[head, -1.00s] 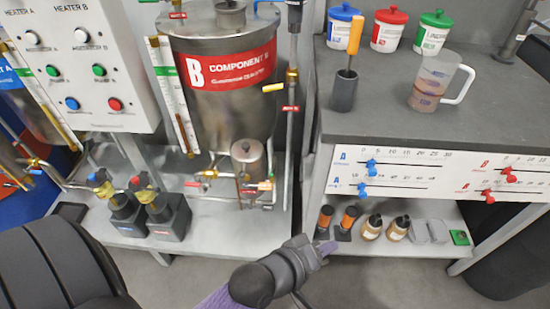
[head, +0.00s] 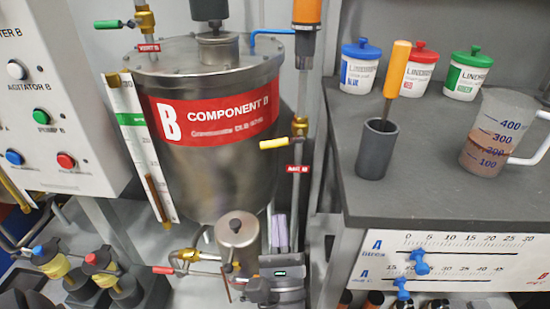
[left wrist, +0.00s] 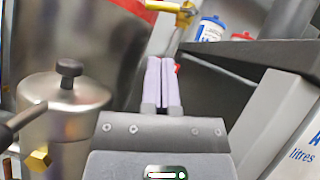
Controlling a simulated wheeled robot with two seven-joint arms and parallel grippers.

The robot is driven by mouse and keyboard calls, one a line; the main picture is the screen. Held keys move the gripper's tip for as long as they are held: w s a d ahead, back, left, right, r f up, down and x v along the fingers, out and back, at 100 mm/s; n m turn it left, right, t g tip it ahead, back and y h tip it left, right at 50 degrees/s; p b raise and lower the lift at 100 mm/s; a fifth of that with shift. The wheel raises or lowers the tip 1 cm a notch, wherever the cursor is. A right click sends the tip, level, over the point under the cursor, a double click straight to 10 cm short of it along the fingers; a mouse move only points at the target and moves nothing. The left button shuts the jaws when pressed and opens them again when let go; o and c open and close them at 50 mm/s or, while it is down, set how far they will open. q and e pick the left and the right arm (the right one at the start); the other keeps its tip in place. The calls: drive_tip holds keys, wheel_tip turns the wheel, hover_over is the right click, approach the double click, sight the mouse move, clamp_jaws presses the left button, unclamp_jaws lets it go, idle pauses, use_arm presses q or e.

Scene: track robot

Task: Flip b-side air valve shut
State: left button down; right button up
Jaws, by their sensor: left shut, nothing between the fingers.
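The b-side air valve has a yellow lever (head: 273,143) on a brass body (head: 299,127), on the vertical pipe right of the Component B tank (head: 215,170). A red tag (head: 297,169), its small text hard to read, is below it. The lever sticks out sideways to the left, across the pipe. It also shows at the top of the left wrist view (left wrist: 165,6). My left gripper (head: 279,220) points up below the lever, apart from it. Its lilac fingers (left wrist: 162,62) are together and empty. My right gripper is not in view.
A small steel pot (head: 237,243) stands just left of my left gripper. The dark bench (head: 440,205) on the right holds tubs, a cup and a jug (head: 497,135).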

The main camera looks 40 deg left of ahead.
use_arm(q)
drive_tip(key=w+a+r+m+t+h, duration=0.3)
drive_tip(key=w+a+r+m, duration=0.3)
drive_tip(key=w+a+r, duration=0.1)
drive_tip(key=shift+w+r+h+p, duration=0.15)
drive_tip(key=shift+r+h+p, duration=0.2)
drive_tip(key=shift+r, duration=0.2)
drive_tip(key=shift+f, duration=0.1)
drive_tip(key=v, duration=0.7)
